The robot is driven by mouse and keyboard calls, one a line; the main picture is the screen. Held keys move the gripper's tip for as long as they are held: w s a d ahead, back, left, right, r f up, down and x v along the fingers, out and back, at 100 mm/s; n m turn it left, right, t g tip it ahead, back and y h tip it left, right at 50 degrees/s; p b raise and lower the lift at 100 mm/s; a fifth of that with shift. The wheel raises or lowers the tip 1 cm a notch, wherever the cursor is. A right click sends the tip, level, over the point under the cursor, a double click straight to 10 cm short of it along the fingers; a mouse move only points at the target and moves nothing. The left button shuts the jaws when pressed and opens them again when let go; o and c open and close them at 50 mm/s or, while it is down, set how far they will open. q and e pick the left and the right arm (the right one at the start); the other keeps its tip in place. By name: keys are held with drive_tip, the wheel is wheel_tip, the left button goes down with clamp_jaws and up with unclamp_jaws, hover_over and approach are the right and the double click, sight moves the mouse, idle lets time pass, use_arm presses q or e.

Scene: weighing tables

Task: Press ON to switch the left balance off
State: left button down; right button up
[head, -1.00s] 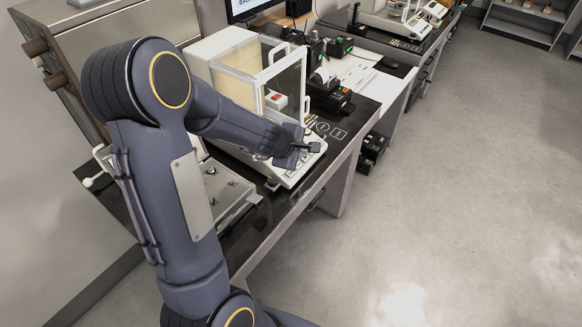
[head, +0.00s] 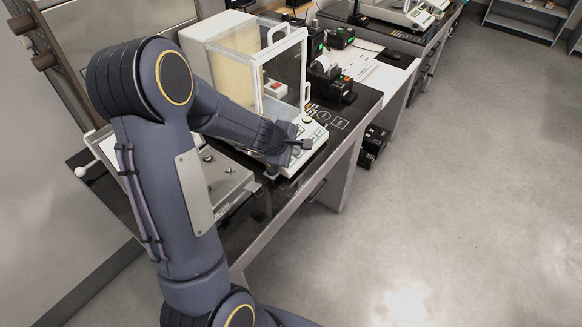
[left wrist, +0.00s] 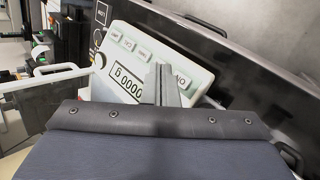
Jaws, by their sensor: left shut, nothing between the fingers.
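The left balance (head: 250,62) is a white case with clear glass walls, standing on the dark-topped table. Its sloped front panel shows in the left wrist view (left wrist: 150,62), with a lit display (left wrist: 128,85) reading zeros and a row of pale buttons. The ON button (left wrist: 181,81) is at the right end of the row, beside my fingertips. My left gripper (head: 305,144) is shut and empty, over the front panel. In the left wrist view its fingers (left wrist: 166,72) reach over the panel close to ON; I cannot tell whether they touch it. My right gripper is out of view.
A metal instrument with a flat plate (head: 222,180) stands left of the balance. Black devices (head: 335,85) and papers (head: 360,70) lie beyond it. Another balance (head: 400,12) stands on the far table. The floor at right is clear.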

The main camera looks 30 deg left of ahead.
use_arm(q)
drive_tip(key=shift+a+f+b, duration=0.3)
drive_tip(key=shift+f+b, duration=0.1)
drive_tip(key=shift+f, duration=0.3)
drive_tip(key=shift+a+f+b, duration=0.25)
drive_tip(key=shift+f+b, duration=0.15)
drive_tip(key=shift+f, duration=0.3)
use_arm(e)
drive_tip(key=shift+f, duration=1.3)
use_arm(q)
drive_tip(key=shift+f, duration=0.15)
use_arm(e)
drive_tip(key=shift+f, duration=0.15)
use_arm(q)
drive_tip(key=shift+a+f+b, duration=0.1)
drive_tip(key=shift+f+b, duration=0.1)
drive_tip(key=shift+b, duration=0.2)
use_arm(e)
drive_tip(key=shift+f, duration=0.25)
